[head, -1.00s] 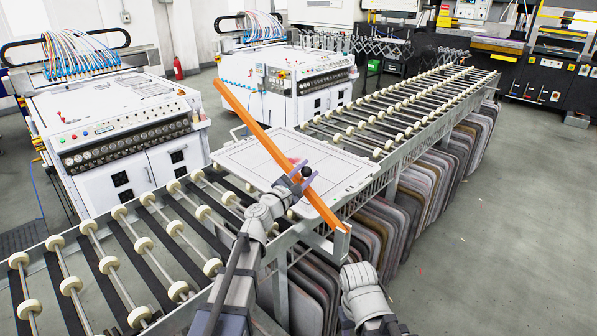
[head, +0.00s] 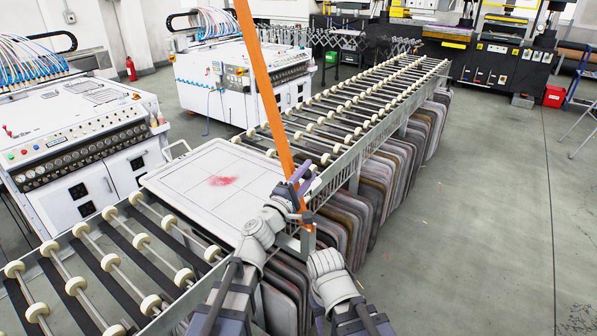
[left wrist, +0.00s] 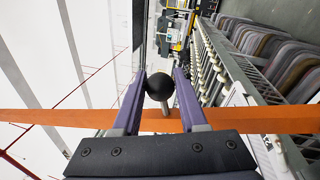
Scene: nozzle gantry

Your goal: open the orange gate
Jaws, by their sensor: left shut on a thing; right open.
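The orange gate (head: 266,90) is a long flat bar. In the head view it rises steeply from a metal post (head: 307,238) on the conveyor's near side and runs out of the top edge. My left gripper (head: 301,183) is at its lower part. In the left wrist view, the gripper (left wrist: 160,92) is shut on a black ball knob (left wrist: 160,87), whose short stem meets the gate (left wrist: 255,120). The bar crosses that whole view. My right arm shows at the bottom centre of the head view, apart from the gate; its fingers cannot be seen.
A white framed screen with a red patch (head: 222,181) lies on the roller conveyor (head: 105,262) behind the gate. White machines (head: 75,150) stand at the left.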

